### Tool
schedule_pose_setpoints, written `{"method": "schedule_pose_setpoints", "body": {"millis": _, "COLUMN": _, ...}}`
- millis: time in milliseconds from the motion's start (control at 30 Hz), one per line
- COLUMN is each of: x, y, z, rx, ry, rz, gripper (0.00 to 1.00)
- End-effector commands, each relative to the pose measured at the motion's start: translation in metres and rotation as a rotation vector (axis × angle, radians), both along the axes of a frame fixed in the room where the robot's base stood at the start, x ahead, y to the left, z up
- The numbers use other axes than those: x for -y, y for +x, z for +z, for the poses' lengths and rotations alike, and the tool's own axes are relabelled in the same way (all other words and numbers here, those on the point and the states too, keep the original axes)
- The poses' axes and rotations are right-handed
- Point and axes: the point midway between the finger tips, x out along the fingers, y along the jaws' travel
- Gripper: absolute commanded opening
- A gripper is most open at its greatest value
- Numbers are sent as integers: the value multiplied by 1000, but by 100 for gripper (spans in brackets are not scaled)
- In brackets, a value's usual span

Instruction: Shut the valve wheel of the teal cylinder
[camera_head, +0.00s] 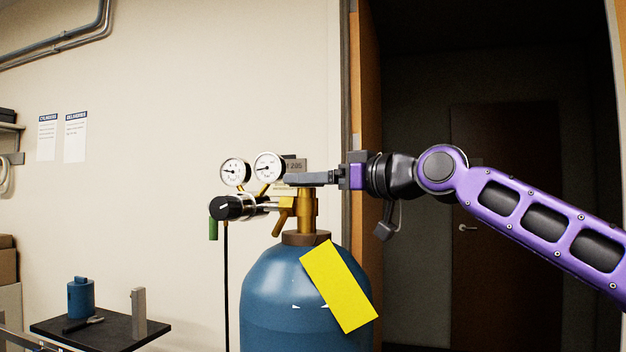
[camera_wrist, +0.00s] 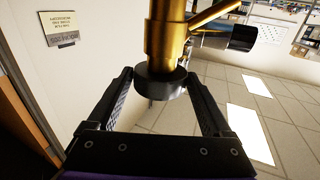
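The teal cylinder (camera_head: 275,290), rather blue here, stands upright with a yellow tag on its shoulder. A brass valve (camera_head: 308,212) rises from its neck. In the wrist view, which appears upside down, a dark round valve wheel (camera_wrist: 160,84) sits on the end of the brass valve stem (camera_wrist: 165,40). My gripper (camera_wrist: 158,76) is open, its fingertips on either side of the wheel; the gaps look small, and I cannot tell whether either finger touches it. In the head view my gripper (camera_head: 305,179) reaches in from the right at the valve's top, and its finger hides the wheel.
Two gauges (camera_head: 268,166) and a black regulator knob (camera_head: 232,207) stand left of the valve. A dark side table (camera_head: 105,330) holds a small blue item and tools at lower left. A dark doorway (camera_head: 430,90) lies behind my arm.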

Motion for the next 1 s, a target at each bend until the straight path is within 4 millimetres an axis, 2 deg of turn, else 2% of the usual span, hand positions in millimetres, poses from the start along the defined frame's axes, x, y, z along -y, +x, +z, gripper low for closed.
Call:
{"method": "schedule_pose_setpoints", "body": {"millis": 33, "x": 0, "y": 0, "z": 0, "rx": 0, "ry": 0, "rz": 0, "gripper": 73}}
{"method": "schedule_pose_setpoints", "body": {"millis": 333, "x": 0, "y": 0, "z": 0, "rx": 0, "ry": 0, "rz": 0, "gripper": 20}}
{"method": "schedule_pose_setpoints", "body": {"millis": 567, "x": 0, "y": -1, "z": -2, "rx": 3, "ry": -6, "rz": -41, "gripper": 20}}
{"method": "schedule_pose_setpoints", "body": {"millis": 1000, "x": -1, "y": -4, "z": 0, "rx": 8, "ry": -5, "rz": -263, "gripper": 20}}
